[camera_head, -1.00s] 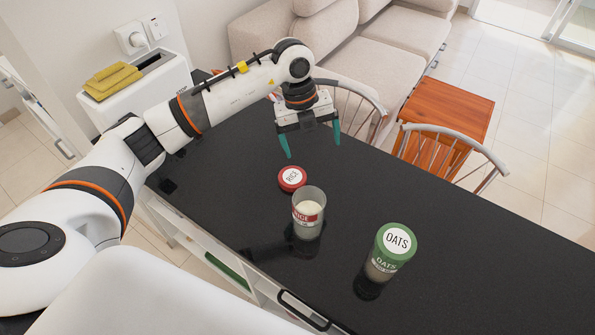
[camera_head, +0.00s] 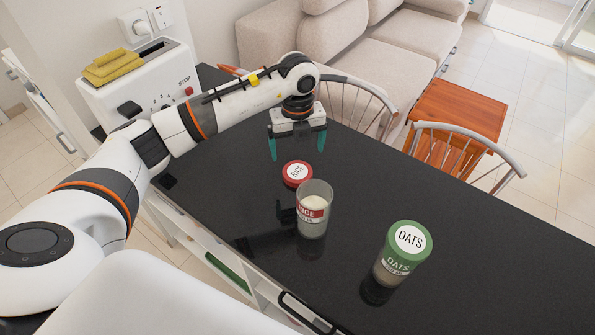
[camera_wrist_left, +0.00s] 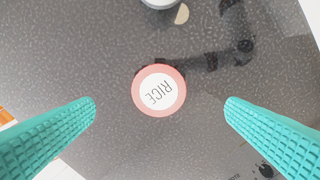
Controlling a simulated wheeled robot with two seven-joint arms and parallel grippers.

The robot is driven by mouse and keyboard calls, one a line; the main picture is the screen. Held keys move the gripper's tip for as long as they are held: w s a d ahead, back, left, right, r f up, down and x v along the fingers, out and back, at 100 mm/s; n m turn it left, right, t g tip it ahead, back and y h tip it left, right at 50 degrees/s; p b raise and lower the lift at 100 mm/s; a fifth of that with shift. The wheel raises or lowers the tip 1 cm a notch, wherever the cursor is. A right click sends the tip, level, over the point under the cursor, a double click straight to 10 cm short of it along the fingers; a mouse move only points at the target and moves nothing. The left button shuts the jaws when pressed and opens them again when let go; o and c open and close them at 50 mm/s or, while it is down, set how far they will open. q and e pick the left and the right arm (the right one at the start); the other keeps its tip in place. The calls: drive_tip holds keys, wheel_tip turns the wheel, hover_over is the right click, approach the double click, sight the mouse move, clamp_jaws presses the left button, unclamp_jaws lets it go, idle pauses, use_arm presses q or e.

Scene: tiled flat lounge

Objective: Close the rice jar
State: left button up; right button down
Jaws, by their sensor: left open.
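The red rice lid (camera_head: 297,174), with a white RICE label, lies on the black counter. The open rice jar (camera_head: 313,210) stands upright just in front of it, with white rice visible inside. My left gripper (camera_head: 297,146) is open and empty above and just behind the lid, its teal fingers pointing down. In the left wrist view the lid (camera_wrist_left: 159,90) lies centred between the two spread fingers (camera_wrist_left: 160,108), touching neither. A part of the jar (camera_wrist_left: 162,3) shows at the top edge of that view. My right gripper is not in view.
A green-lidded oats jar (camera_head: 403,252) stands on the black counter (camera_head: 460,230) to the right of the rice jar. Chairs (camera_head: 470,150) line the far side. The counter's right part is clear.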

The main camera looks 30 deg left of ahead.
sight(298, 171)
use_arm(q)
drive_tip(key=shift+f, duration=1.75)
drive_tip(key=shift+p, duration=0.3)
drive_tip(key=shift+w+f, duration=0.1)
drive_tip(key=shift+f, duration=0.15)
drive_tip(key=f+p, duration=0.1)
drive_tip(key=f, duration=0.2)
drive_tip(key=shift+w+a+f+p, duration=0.15)
drive_tip(key=shift+w+f+p, duration=0.05)
drive_tip(key=shift+f+p, duration=0.2)
drive_tip(key=shift+f, duration=0.5)
drive_tip(key=shift+c, duration=0.5)
